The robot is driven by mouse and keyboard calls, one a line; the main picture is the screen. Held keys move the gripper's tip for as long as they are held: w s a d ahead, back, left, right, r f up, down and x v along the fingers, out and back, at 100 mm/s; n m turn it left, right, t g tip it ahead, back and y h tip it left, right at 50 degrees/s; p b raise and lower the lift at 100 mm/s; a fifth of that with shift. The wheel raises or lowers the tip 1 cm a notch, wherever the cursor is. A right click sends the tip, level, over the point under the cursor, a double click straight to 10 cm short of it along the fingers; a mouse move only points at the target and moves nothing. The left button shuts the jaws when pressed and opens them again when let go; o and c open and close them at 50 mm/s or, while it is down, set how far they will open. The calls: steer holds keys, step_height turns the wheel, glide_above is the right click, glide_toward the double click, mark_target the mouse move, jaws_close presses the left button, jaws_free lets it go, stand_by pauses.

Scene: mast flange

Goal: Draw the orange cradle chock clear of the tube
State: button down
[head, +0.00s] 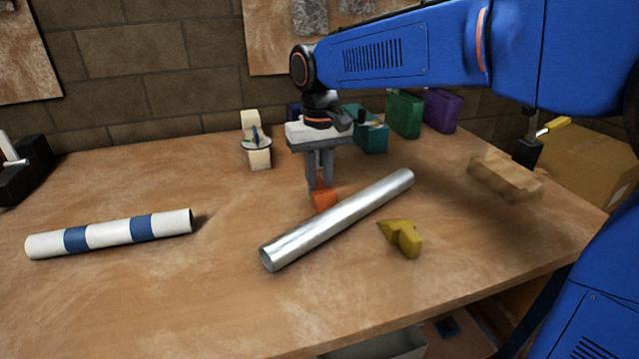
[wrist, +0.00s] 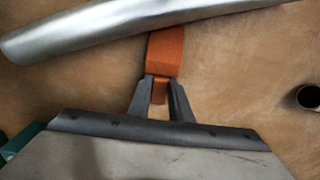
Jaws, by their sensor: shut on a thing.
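The orange cradle chock (head: 324,200) lies on the table at the far side of the silver tube (head: 340,218). My gripper (head: 319,183) points down and is shut on the chock's narrow end. In the wrist view my gripper (wrist: 160,88) holds the orange chock (wrist: 165,52) by its near end. The chock's other end meets the edge of the silver tube (wrist: 110,25) there; I cannot tell whether they touch. The tube lies slantwise on the table, its near end at lower left in the head view.
A yellow chock (head: 403,238) lies on the tube's near side. A white and blue banded tube (head: 110,233) lies to the left. Green (head: 404,114) and purple (head: 442,110) boxes stand at the back. A wooden block (head: 505,178) is at the right.

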steer(key=shift+w+a, duration=0.9)
steer(key=shift+w, duration=0.15)
steer(key=c, duration=1.5)
jaws_free()
steer(key=shift+c, duration=0.2)
steer(key=shift+r, duration=0.15)
step_height(320, 180, up, 17)
steer(key=shift+r, duration=0.1)
